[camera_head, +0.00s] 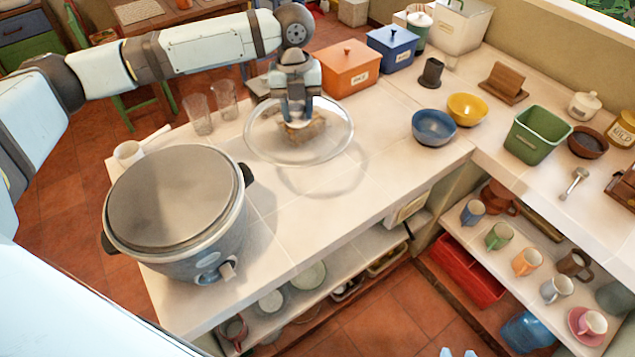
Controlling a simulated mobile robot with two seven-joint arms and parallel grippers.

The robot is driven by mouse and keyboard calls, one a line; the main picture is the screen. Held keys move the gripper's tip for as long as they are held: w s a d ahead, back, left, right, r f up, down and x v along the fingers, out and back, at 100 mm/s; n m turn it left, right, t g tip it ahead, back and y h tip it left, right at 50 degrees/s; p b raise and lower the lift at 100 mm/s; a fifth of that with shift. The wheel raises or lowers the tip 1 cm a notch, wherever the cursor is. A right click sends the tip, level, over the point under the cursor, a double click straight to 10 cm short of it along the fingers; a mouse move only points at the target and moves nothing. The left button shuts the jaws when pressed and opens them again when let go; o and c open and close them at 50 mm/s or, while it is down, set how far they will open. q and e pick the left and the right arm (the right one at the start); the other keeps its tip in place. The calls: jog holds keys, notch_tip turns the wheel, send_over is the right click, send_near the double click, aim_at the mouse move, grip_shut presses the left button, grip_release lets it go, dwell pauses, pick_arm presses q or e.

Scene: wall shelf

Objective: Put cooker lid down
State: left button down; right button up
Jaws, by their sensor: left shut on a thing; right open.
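A clear glass cooker lid (265,145) with a brown knob is held in the air over the white counter, right of the cooker, and its shadow falls on the counter below. My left gripper (298,120) is shut on the lid's knob from above; the fingers partly hide the knob. The grey cooker (190,265) stands on the counter at the left, with a flat grey round top (170,198) and dark side handles. Two pale fingertips at the bottom edge appear to be my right gripper (457,352), apart and empty; the rest is cut off.
Two glasses (198,114) stand behind the lid, near the counter's back edge. An orange box (348,72) and a blue box (393,50) stand beyond it. A blue bowl (434,128) and yellow bowl (468,108) are to the right. The counter between cooker and bowls is clear.

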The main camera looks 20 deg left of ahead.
pick_arm(q)
notch_tip(320, 180, down, 16)
jog(key=shift+f+p, duration=0.25)
jog(key=shift+p, duration=0.7)
jog(key=shift+f, duration=1.65)
jog(key=shift+f, duration=0.15)
jog(key=c, duration=0.7)
grip_release()
